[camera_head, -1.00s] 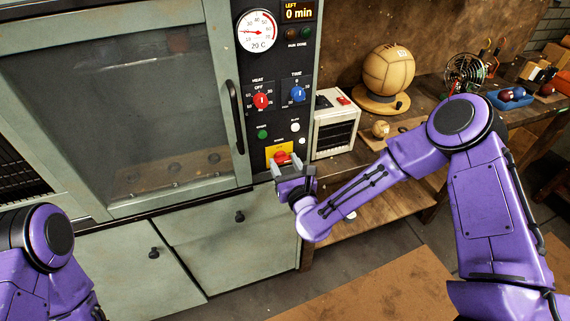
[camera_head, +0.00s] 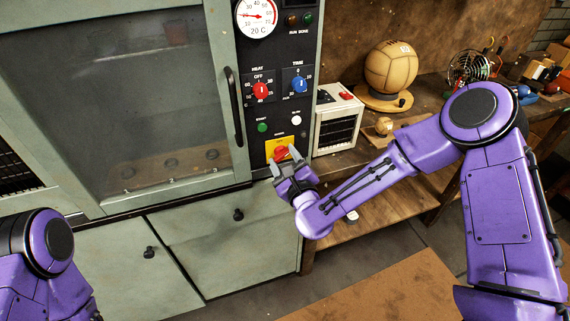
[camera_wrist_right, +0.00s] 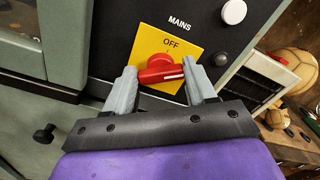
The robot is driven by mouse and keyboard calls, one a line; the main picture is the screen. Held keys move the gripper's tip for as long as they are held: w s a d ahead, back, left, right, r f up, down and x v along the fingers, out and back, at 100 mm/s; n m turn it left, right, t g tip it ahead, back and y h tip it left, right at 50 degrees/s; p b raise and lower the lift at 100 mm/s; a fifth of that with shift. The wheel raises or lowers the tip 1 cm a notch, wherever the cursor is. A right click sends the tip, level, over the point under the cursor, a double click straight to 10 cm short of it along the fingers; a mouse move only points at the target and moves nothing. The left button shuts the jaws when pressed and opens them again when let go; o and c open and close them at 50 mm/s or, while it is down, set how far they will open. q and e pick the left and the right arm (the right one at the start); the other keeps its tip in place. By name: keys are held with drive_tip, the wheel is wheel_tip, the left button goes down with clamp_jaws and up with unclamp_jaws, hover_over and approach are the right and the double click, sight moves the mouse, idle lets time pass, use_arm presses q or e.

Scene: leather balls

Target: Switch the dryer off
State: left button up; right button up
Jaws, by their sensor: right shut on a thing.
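The dryer (camera_head: 222,100) is a grey-green cabinet with a glass door and a black control panel. Low on the panel is a yellow MAINS plate (camera_head: 282,146) with a red rotary switch (camera_head: 280,153). In the right wrist view the red switch (camera_wrist_right: 160,69) lies between the fingers of my right gripper (camera_wrist_right: 163,84), its handle roughly sideways, below the word OFF. My right gripper (camera_head: 284,162) is shut on this switch. Of my left arm only purple links show at the lower left; its gripper is out of view.
Above the switch are a green button (camera_head: 262,127), a white button (camera_head: 296,120), the red heat knob (camera_head: 261,90) and the blue time knob (camera_head: 299,85). A white heater-like box (camera_head: 337,122) stands close right of the panel. A leather ball (camera_head: 389,68) sits on the bench.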

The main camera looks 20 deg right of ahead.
drive_tip(key=n+b, duration=0.2)
drive_tip(key=n, duration=0.3)
drive_tip(key=shift+a+f+n, duration=0.1)
drive_tip(key=shift+f+n, duration=0.05)
drive_tip(key=shift+n, duration=0.15)
drive_tip(key=n+b, duration=0.1)
drive_tip(key=n, duration=0.4)
drive_tip(key=shift+n+b, duration=0.3)
drive_tip(key=shift+b, duration=0.1)
drive_tip(key=shift+f, duration=0.1)
drive_tip(key=o, duration=1)
drive_tip(key=shift+o, duration=0.2)
drive_tip(key=shift+s, duration=0.1)
drive_tip(key=s+p, duration=0.1)
drive_tip(key=s, duration=0.9)
drive_tip(key=shift+s, duration=0.2)
